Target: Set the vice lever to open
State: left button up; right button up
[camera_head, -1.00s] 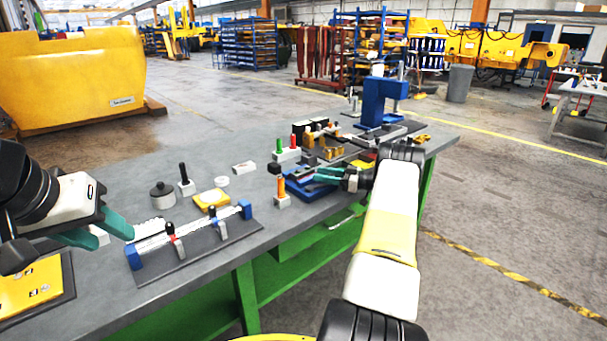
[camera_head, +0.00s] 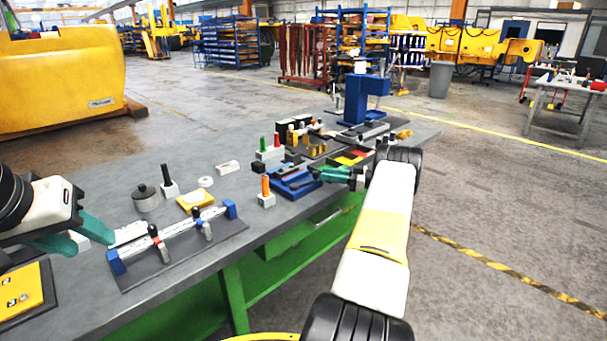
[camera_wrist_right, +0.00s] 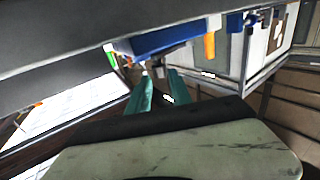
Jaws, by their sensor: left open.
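The blue vice (camera_head: 294,184) appears to be the low blue piece near the bench's front edge; its lever is too small to make out in the head view. My right gripper (camera_head: 324,173) is at the vice's right end, with its teal fingers apart. In the right wrist view, a blue body (camera_wrist_right: 165,40) lies just beyond the fingertips. A small grey piece (camera_wrist_right: 158,69) shows between or just past the tips; I cannot tell whether they touch it. My left gripper (camera_head: 100,238) is open and empty at the left, near the clamp fixture.
The clamp fixture (camera_head: 175,240) with blue ends lies at the front left. An orange-topped peg (camera_head: 266,190) stands left of the vice. Green and red pegs, small bins and a blue press (camera_head: 357,100) stand further back.

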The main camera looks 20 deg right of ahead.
aim_at(317, 175)
jog(key=shift+s+r+t, duration=0.15)
jog(key=shift+r+t, duration=0.05)
jog(key=shift+t, duration=0.3)
jog(key=c, duration=0.3)
jog(key=shift+s+r+m+t, duration=0.2)
jog(key=shift+r+m+t, duration=0.1)
jog(key=shift+m+t, duration=0.3)
grip_shut()
jog(key=m+t+h, duration=0.1)
jog(key=s+r+m+t+h, duration=0.1)
jog(key=t, duration=0.1)
jog(key=m+t+h, duration=0.1)
jog(key=shift+s+r+t+h, duration=0.2)
jog(key=shift+s+t+h, duration=0.1)
jog(key=s+a+f+m+h, duration=0.1)
jog(key=s+a+m+h, duration=0.25)
jog(key=s+h, duration=0.3)
jog(key=s+a+f+m+h, duration=0.2)
jog(key=s+a+m+h, duration=0.15)
jog(key=s+h, duration=0.3)
jog(key=shift+m, duration=0.4)
jog(key=w+d, duration=0.1)
jog(key=w, duration=0.8)
jog(key=w+d, duration=0.1)
jog(key=w, duration=0.4)
jog(key=shift+d+r, duration=0.15)
jog(key=shift+d, duration=0.15)
